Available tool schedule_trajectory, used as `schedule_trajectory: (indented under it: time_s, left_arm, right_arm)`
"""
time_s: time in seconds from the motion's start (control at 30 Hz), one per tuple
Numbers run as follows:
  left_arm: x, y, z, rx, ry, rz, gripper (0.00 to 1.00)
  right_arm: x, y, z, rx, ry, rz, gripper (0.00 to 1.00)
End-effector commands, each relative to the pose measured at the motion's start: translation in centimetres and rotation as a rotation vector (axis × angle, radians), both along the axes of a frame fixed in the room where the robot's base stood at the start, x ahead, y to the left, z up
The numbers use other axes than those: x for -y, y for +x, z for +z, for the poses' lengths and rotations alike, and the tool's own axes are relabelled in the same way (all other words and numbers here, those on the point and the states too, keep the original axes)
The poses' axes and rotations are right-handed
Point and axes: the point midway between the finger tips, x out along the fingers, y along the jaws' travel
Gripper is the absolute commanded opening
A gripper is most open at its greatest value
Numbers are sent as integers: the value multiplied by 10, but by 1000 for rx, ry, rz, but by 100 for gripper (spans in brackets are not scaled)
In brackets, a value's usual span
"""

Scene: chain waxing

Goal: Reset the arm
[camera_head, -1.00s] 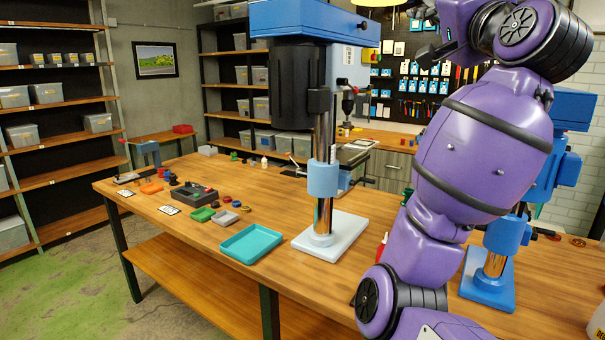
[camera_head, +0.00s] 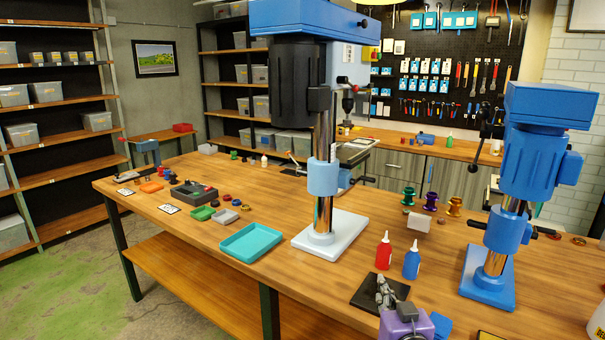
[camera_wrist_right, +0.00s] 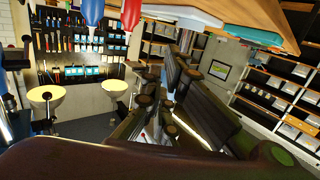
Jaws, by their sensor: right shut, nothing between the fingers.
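My right gripper (camera_head: 383,284) is low at the front of the workbench, in front of a black square plate (camera_head: 366,294) in the head view. Its grey fingers are shut and look empty. The purple wrist (camera_head: 405,322) shows below them at the bottom edge. In the right wrist view the dark fingers (camera_wrist_right: 178,70) fill the middle, and the scene there appears upside down. My left gripper is in neither view.
A red bottle (camera_head: 383,253) and a blue bottle (camera_head: 412,262) stand just beyond the gripper. A blue drill press (camera_head: 488,290) is at right, a larger one with a white base (camera_head: 330,236) at left. A teal tray (camera_head: 250,244) lies at the front left.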

Motion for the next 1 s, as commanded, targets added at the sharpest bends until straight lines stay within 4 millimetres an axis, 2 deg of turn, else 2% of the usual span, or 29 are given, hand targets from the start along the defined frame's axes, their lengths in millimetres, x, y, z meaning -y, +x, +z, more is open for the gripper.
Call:
schedule_trajectory:
  time_s: [0.03, 0.1, 0.17, 0.2, 0.27, 0.3, 0.4, 0.5, 0.6, 0.7, 0.8, 1.0]
  left_arm:
    - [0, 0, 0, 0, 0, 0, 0]
    - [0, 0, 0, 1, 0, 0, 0]
    - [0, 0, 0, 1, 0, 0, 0]
    - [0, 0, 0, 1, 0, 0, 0]
    - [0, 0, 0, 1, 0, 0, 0]
    - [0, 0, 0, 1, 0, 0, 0]
    - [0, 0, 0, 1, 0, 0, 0]
    - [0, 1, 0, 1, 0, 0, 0]
    - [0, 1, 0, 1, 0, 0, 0]
    - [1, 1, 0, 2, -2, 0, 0]
    - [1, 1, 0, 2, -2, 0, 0]
    - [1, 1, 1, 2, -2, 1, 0]
  right_arm:
    - [0, -24, -39, -53, -18, 6, 0]
    - [-3, -55, -83, -115, -37, 15, 0]
    - [-5, -84, -119, -173, -47, 23, 0]
    - [-6, -104, -142, -212, -50, 27, 0]
    - [-8, -137, -175, -274, -49, 31, 0]
    - [-8, -160, -196, -318, -47, 32, 0]
    - [-11, -219, -242, -430, -41, 34, 0]
    - [-11, -275, -276, -528, -31, 29, 0]
    - [-9, -318, -298, -601, -25, 19, 0]
    - [-4, -345, -310, -646, -22, 6, 0]
    - [-2, -358, -315, -666, -21, 0, 0]
    - [-1, -360, -316, -670, -21, -2, 0]
